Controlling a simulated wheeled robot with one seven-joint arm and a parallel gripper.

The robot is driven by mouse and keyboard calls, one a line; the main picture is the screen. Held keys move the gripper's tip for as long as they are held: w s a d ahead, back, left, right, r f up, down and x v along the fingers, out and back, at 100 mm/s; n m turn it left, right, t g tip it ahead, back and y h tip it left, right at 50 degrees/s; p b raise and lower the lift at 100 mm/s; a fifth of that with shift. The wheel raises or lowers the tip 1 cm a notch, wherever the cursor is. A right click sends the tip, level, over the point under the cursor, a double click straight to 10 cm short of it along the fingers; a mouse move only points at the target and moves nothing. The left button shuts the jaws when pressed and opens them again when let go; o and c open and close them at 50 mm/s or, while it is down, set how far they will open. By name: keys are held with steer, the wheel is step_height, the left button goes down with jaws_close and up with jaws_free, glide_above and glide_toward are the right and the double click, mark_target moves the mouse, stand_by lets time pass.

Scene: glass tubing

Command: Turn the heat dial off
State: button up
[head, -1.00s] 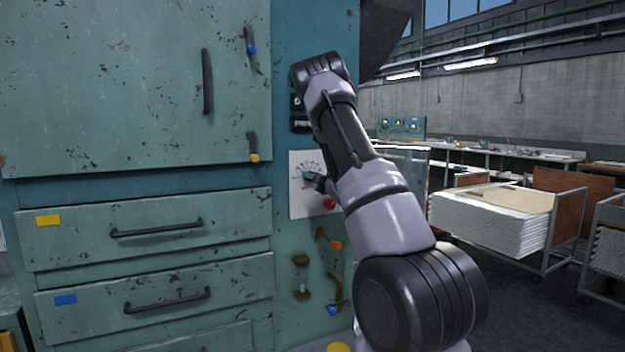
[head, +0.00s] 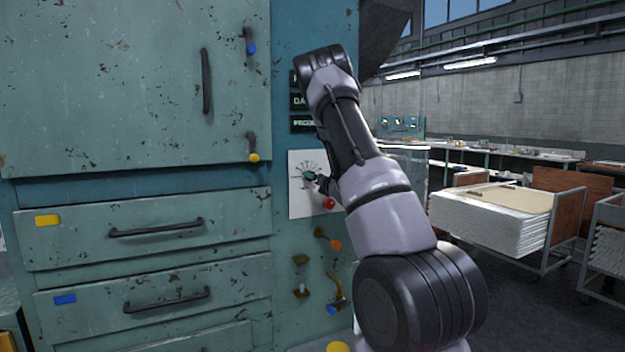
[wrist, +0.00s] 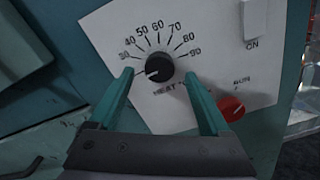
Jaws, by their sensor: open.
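The heat dial (wrist: 159,66) is a round black knob on a white panel (wrist: 210,45), with a scale from 30 to 90 around its top and the word HEAT below it. A white mark on the knob points to the lower left, below the 30. My gripper (wrist: 158,74) is open, with one teal finger to the left and one to the right of the dial. Small gaps show between the fingers and the knob.
A red knob (wrist: 232,108) sits low right of the dial, close to the right finger. A white switch (wrist: 253,18) marked ON is at the upper right. Below the panel in the head view are small levers, one with an orange end (head: 336,245).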

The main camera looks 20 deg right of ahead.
steer(key=s, duration=0.8)
steer(key=shift+d, duration=0.15)
steer(key=s+a+r+m+g+h, duration=0.4)
steer(key=s+r+m, duration=0.7)
steer(key=m, duration=0.9)
steer(key=s+a+m+g+y, duration=0.1)
steer(key=s+a+m+g, duration=0.1)
steer(key=s+a+m, duration=0.3)
steer(key=s+a+r+m+g+y, duration=0.1)
steer(key=s+a+m, duration=0.4)
steer(key=s, duration=0.8)
steer(key=s+a+r+m+g+y, duration=0.1)
steer(key=s+a+m+g+y, duration=0.2)
steer(key=s+a, duration=0.5)
steer(key=shift+s+a+m+g, duration=0.15)
steer(key=shift+s+m+g, duration=0.45)
steer(key=shift+m, duration=0.4)
